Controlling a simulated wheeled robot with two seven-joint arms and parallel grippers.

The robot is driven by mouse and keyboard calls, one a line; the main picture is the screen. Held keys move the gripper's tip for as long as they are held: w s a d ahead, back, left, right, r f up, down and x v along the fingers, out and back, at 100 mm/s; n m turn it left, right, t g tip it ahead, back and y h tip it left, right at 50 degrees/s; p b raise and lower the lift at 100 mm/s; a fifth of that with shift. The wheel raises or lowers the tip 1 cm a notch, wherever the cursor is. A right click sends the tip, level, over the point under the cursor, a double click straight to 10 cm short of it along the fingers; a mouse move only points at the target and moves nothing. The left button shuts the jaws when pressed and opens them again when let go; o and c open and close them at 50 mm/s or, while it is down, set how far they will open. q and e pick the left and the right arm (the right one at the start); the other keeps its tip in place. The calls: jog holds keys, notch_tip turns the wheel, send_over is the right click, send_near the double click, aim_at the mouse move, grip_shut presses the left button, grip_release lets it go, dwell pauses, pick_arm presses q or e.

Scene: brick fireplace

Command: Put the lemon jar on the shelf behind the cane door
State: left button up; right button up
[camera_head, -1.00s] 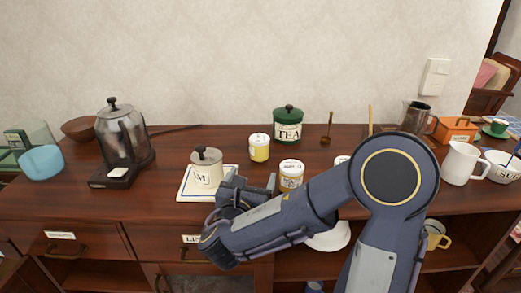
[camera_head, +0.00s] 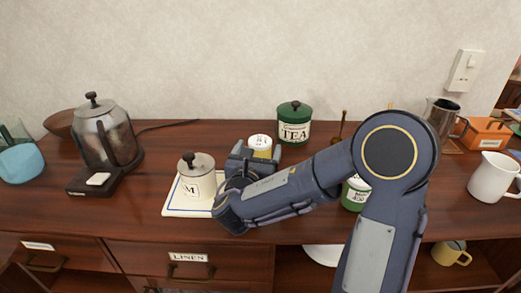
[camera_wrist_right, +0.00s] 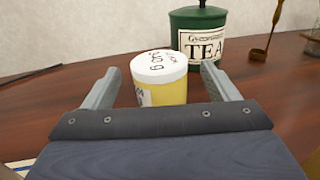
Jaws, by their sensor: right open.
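The lemon jar (camera_head: 260,145), a small yellow jar with a white lid, stands upright on the wooden cabinet top. In the right wrist view the lemon jar (camera_wrist_right: 164,84) shows between the two fingers. My right gripper (camera_head: 256,157) is open, reaching low from the front with a finger on each side of the jar; I cannot tell whether either touches it. It also shows in the wrist view (camera_wrist_right: 160,72). My left gripper is out of view. The cane door and its shelf do not show clearly; the cabinet front is cut off at the bottom.
A green tea canister (camera_head: 294,124) stands just behind the jar. A cream lidded pot (camera_head: 196,180) sits on a white-and-blue mat (camera_head: 176,206) to the left. A green jar (camera_head: 355,194) stands right, partly behind my arm. A glass kettle (camera_head: 103,138) is farther left.

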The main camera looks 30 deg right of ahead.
aim_at(261, 137)
jog(key=x, duration=0.4)
jog(key=shift+w+d+r, duration=0.1)
jog(key=shift+w+d, duration=0.15)
jog(key=shift+w, duration=0.05)
jog(key=shift+c, duration=0.2)
jog(key=c, duration=1.4)
